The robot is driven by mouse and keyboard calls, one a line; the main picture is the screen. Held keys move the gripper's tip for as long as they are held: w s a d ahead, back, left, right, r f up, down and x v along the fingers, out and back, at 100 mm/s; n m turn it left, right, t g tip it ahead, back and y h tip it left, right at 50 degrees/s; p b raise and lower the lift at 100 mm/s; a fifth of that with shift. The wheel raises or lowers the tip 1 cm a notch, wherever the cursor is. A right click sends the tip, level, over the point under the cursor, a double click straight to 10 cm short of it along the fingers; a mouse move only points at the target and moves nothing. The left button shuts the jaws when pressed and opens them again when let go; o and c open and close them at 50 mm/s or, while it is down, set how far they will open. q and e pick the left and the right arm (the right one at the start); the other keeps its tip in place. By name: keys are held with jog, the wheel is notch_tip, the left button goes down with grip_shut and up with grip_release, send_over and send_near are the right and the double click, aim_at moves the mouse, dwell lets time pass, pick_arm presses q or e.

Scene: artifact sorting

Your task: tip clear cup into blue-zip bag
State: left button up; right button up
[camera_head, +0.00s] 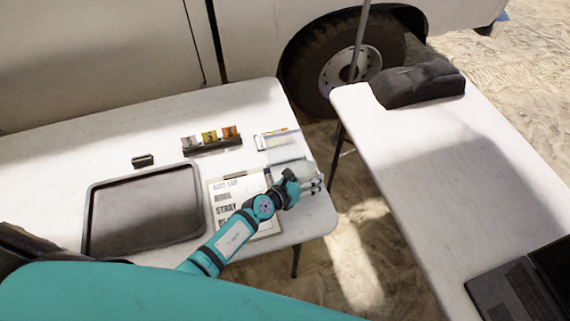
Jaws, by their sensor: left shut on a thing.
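My left gripper (312,184) reaches over the right end of the left table. It is shut, but the held thing is small and mostly hidden by the fingers; it appears to be the clear cup. A pale, see-through shape (291,168) lies just beyond the fingers. A thin blue line runs at its left edge, so it looks like the blue-zip bag. I cannot tell whether the gripper touches it. My right gripper is not in view.
A dark tray (92,215), a printed clipboard sheet (222,191), a black rack with coloured packets (212,146), a small black block (143,160) and another clear packet (277,140) are on the left table. A second table (435,170) holds a black bag (420,84) and a laptop (510,297).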

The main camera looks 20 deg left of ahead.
pick_arm(q)
jog(key=shift+s+d+r+m+y+p, duration=0.25)
jog(key=shift+d+r+m+y+p, duration=0.35)
jog(key=shift+p, duration=0.55)
jog(key=f, duration=0.1)
jog(key=d+f+b, duration=0.1)
jog(key=f+m, duration=0.1)
jog(key=shift+s+d+f+t, duration=0.1)
jog(key=shift+s+d+t, duration=0.05)
jog(key=shift+s+t, duration=0.2)
jog(key=shift+d+m+y, duration=0.25)
jog(key=shift+m+y, duration=0.15)
jog(key=shift+s+d+f+m+t+y, duration=0.15)
jog(key=shift+d+f+m+t+y, duration=0.05)
jog(key=shift+m+t+y, duration=0.2)
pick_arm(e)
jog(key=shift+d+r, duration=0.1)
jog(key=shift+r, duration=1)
